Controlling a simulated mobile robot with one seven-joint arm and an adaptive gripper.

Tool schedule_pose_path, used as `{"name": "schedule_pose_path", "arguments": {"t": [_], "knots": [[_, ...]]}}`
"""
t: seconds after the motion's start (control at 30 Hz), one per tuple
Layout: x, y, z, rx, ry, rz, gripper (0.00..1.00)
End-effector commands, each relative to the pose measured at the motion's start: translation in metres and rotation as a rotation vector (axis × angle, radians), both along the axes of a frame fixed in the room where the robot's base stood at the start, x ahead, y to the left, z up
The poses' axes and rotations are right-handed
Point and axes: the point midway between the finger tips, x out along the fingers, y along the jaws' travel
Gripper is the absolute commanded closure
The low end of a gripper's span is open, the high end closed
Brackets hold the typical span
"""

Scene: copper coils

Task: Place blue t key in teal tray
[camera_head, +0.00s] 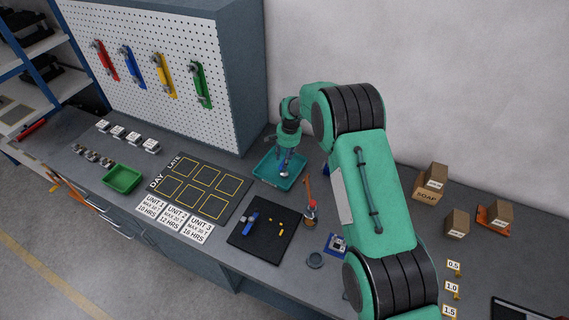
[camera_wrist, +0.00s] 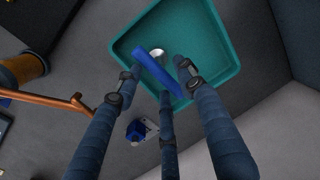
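The teal tray (camera_head: 262,171) sits on the bench below the pegboard's right end. It fills the upper middle of the wrist view (camera_wrist: 229,52). My gripper (camera_head: 287,160) points down over the tray. In the wrist view its three blue-grey fingers (camera_wrist: 160,76) close around the blue bar of the t key (camera_wrist: 153,67). A silver end (camera_wrist: 156,53) shows beside the bar. The key appears held above the tray, with its bar crossing the near rim in the picture. Its lower part is mostly hidden.
A black mat (camera_head: 278,248) holds a blue-handled tool (camera_head: 249,223) and several yellow pieces. A copper-coloured stand (camera_head: 310,205) and a small blue device (camera_head: 337,244) stand near the tray. A marked board (camera_head: 200,187) lies left. Boxes (camera_head: 428,188) stand right.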

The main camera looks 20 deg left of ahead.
Motion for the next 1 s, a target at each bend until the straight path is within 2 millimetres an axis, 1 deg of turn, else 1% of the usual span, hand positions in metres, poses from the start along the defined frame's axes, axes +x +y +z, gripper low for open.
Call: {"name": "schedule_pose_path", "arguments": {"t": [0.03, 0.23, 0.4, 0.5, 0.7, 1.0], "knots": [[0.000, -0.001, 0.008, 0.001, -0.001, 0.000, 0.61], [0.001, -0.004, 0.037, 0.001, -0.001, 0.000, 0.61], [0.000, -0.006, 0.057, 0.000, -0.001, 0.000, 0.61], [0.000, -0.007, 0.065, -0.001, 0.001, 0.000, 0.61], [0.000, -0.008, 0.073, 0.000, 0.000, 0.000, 0.61], [0.000, -0.008, 0.074, 0.000, 0.000, 0.000, 0.61]]}}
